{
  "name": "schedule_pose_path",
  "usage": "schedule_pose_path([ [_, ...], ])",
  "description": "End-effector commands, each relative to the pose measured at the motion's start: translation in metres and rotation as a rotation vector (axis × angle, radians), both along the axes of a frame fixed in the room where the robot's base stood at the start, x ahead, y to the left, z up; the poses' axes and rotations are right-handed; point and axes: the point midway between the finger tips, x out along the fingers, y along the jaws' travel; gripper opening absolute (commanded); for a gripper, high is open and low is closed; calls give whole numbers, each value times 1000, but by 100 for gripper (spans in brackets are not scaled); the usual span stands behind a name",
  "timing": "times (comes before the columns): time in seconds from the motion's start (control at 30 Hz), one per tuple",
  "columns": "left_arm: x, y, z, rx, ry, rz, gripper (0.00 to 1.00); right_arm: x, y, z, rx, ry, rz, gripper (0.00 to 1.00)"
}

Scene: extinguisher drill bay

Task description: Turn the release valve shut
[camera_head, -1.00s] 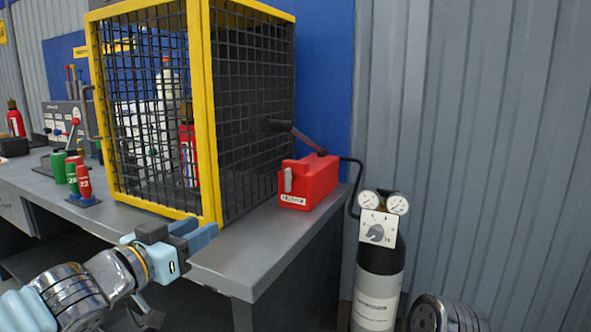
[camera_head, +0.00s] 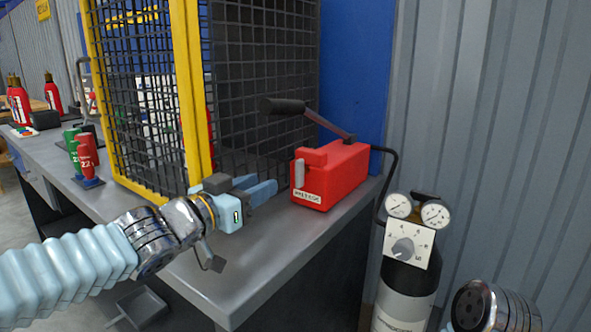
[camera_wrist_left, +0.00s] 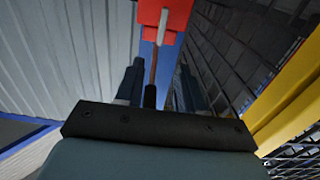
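The red hand pump (camera_head: 335,178) stands on the grey bench at the right of the mesh cage. A pale grey upright lever (camera_head: 299,173) on its front looks like the release valve. My left gripper (camera_head: 265,186) is just left of the pump, low over the bench, fingers toward the lever and apart from it. In the left wrist view its two fingers (camera_wrist_left: 158,80) are spread with nothing held between them. The pump (camera_wrist_left: 178,14) and the pale lever (camera_wrist_left: 162,27) show beyond them. My right gripper is out of view; part of my right arm shows at lower right.
The yellow-framed mesh cage (camera_head: 192,110) stands close behind my left gripper. The pump's black-gripped handle (camera_head: 283,106) sticks out above. A black hose runs toward a gas cylinder (camera_head: 400,290) with gauges and a dial. The bench's front (camera_head: 230,275) is clear.

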Motion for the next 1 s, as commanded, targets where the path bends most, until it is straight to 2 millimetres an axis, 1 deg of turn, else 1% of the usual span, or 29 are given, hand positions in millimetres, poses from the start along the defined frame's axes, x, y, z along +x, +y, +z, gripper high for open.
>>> schedule_pose_path([
  [0.03, 10, -8, -3, 2, 2, -2, 38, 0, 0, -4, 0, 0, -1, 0],
  [0.1, 23, -18, -3, 2, 2, -1, 38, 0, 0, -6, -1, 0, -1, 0],
  [0.3, 60, -44, -1, 2, 2, -1, 38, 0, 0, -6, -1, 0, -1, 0],
  [0.5, 84, -61, 0, 2, 1, 0, 38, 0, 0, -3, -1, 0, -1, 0],
  [0.63, 90, -66, 0, 0, 0, 0, 38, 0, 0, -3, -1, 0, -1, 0],
  [0.9, 91, -66, 0, 1, 1, 0, 38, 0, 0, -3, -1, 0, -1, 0],
  [0.97, 91, -66, 0, 1, 1, 0, 31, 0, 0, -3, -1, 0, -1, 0],
  [1.0, 91, -66, 0, 1, 1, 0, 24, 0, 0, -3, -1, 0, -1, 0],
])
